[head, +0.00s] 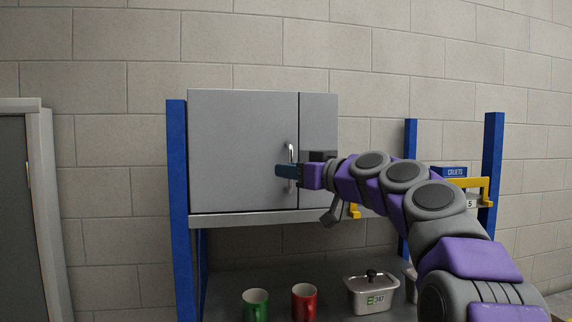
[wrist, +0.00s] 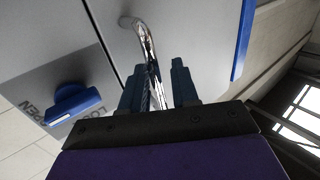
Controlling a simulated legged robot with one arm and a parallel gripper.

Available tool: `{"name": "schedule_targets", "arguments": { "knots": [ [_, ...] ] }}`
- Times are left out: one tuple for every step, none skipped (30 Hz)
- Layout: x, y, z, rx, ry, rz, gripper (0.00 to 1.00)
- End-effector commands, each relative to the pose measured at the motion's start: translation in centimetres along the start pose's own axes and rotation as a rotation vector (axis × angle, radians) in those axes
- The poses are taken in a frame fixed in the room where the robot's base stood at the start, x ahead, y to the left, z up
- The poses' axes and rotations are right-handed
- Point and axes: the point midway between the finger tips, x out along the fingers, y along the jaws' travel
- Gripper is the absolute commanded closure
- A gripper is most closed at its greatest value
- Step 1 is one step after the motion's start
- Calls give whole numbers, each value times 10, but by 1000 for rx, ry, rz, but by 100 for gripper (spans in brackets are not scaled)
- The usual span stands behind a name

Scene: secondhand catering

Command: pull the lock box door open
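The lock box is a grey cabinet on a blue-post rack, and its wide door (head: 238,150) looks closed, flush with the narrow panel (head: 319,120) at right. A shiny upright bar handle (head: 291,148) is near the door's right edge. My gripper (head: 284,170) is at the handle, coming from the right. In the wrist view the handle (wrist: 146,50) runs between the two dark fingers of my gripper (wrist: 158,88). The fingers are apart, with a gap on the right finger's side. A blue latch (wrist: 75,103) sits on a plate with lettering, partly reading "OPEN".
Below are a green mug (head: 256,304), a red mug (head: 304,302) and a lidded metal container (head: 371,294) on the lower shelf (head: 232,282). A blue box (head: 452,170) and yellow bracket (head: 485,186) are at right. A grey door frame (head: 47,200) stands at far left.

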Motion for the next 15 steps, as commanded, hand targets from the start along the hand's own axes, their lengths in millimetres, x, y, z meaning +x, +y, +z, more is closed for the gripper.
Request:
{"name": "schedule_targets", "arguments": {
  "knots": [
    [5,2,-1,1,-1,1,70],
    [7,2,-1,1,-1,1,70],
    [9,3,-1,2,0,1,70],
    [10,3,-1,2,0,0,70],
    [11,3,-1,2,1,0,70],
    [12,3,-1,2,1,0,70],
    [13,2,-1,2,2,0,70],
    [14,2,-1,1,2,0,70],
    [14,2,-1,1,1,0,70],
    [15,1,0,1,1,0,70],
    [16,0,0,1,1,-1,70],
    [17,0,0,0,0,-1,70],
    [18,-1,0,0,0,-1,70],
    [18,-1,0,-1,0,-1,70],
    [18,-1,0,-1,0,-1,70]
  ]
}}
